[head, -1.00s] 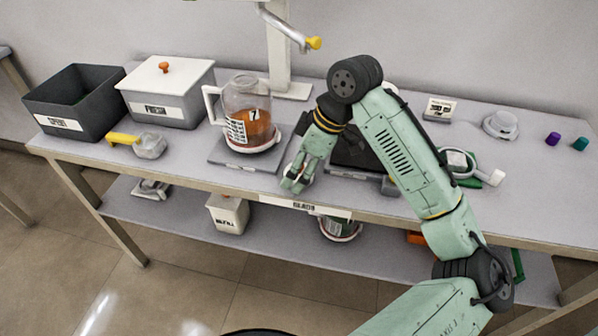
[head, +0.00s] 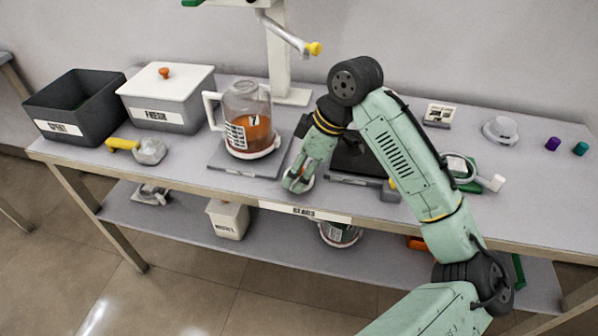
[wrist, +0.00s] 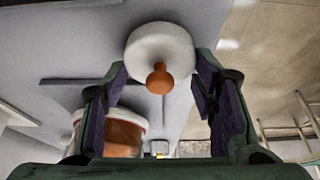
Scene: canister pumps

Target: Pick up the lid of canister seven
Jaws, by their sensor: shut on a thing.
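Canister seven (head: 248,135), a clear jug with a white handle, a "7" label and orange contents, stands upright on a grey plate (head: 225,165) on the bench. In the wrist view it shows at the lower left (wrist: 120,135). The white round lid (wrist: 162,50) with an orange knob (wrist: 160,78) lies between the fingers of my gripper (wrist: 165,90). My gripper is shut on this lid, at the bench's front edge, right of the canister. In the head view my gripper (head: 298,184) hides most of the lid.
A dark open bin (head: 75,105) and a white lidded box (head: 168,97) stand at the left. A yellow-handled scoop (head: 140,149) lies before them. A dark pad (head: 355,160) is right of my gripper. A crank arm (head: 290,30) hangs above the bench.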

